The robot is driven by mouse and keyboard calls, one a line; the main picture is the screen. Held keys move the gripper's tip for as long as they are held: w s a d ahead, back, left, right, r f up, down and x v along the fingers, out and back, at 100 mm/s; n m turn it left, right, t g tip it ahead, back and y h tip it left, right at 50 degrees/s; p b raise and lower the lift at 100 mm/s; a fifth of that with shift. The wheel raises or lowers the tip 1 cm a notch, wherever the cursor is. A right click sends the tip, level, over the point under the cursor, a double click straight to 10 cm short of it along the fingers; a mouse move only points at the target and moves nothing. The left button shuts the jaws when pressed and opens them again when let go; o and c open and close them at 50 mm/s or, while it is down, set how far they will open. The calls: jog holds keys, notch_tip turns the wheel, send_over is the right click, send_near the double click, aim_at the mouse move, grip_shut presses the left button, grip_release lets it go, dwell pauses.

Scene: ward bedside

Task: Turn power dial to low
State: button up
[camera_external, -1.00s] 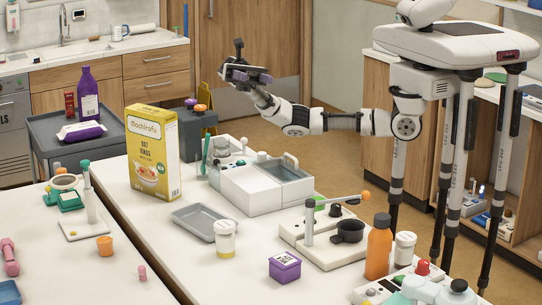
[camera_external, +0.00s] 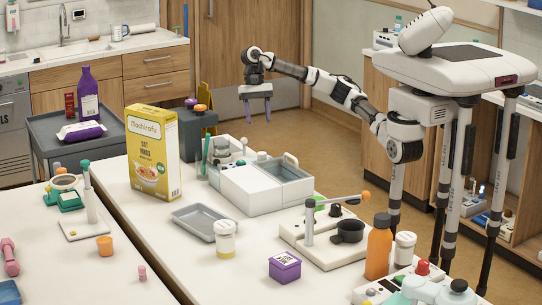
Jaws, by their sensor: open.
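I cannot make out for certain which knob is the power dial, and no low mark is readable at this size. A white device (camera_external: 250,196) with an open grey basin stands on the middle table and has small knobs (camera_external: 262,156) at its back left. Another panel (camera_external: 378,291) with a red knob (camera_external: 423,267) lies at the front right, partly cut off by the frame. My gripper (camera_external: 257,114) points down with its two purple fingers apart. It is empty, in the air beyond the white device, touching nothing.
A yellow cereal box (camera_external: 153,152) stands tall left of the device. A grey tray (camera_external: 196,231), a white-lidded jar (camera_external: 225,245), a purple box (camera_external: 285,273) and an orange bottle (camera_external: 379,246) are in front. A lever stand (camera_external: 309,223) rises at the right.

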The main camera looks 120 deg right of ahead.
aim_at(263, 152)
jog(key=p+x, duration=0.1)
jog(key=x, duration=1.1)
jog(key=shift+a+f, duration=0.25)
jog(key=shift+c, duration=0.4)
jog(key=c, duration=0.9)
jog(key=m+t+b, duration=0.1)
jog(key=m+b, duration=0.2)
jog(key=b, duration=0.1)
jog(key=shift+f, duration=0.25)
jog(key=m+t+h+b, duration=0.1)
jog(key=m+b, duration=0.2)
jog(key=m+h+b, duration=0.1)
jog(key=m+b, duration=0.2)
jog(key=m, duration=0.1)
jog(key=shift+s+a+r+t, duration=0.1)
jog(key=shift+s+a+t, duration=0.1)
jog(key=shift+t, duration=0.2)
jog(key=shift+r+m+h+b, duration=0.1)
jog(key=shift+m+h+b, duration=0.4)
jog(key=shift+m+b, duration=0.35)
jog(key=shift+r, duration=0.1)
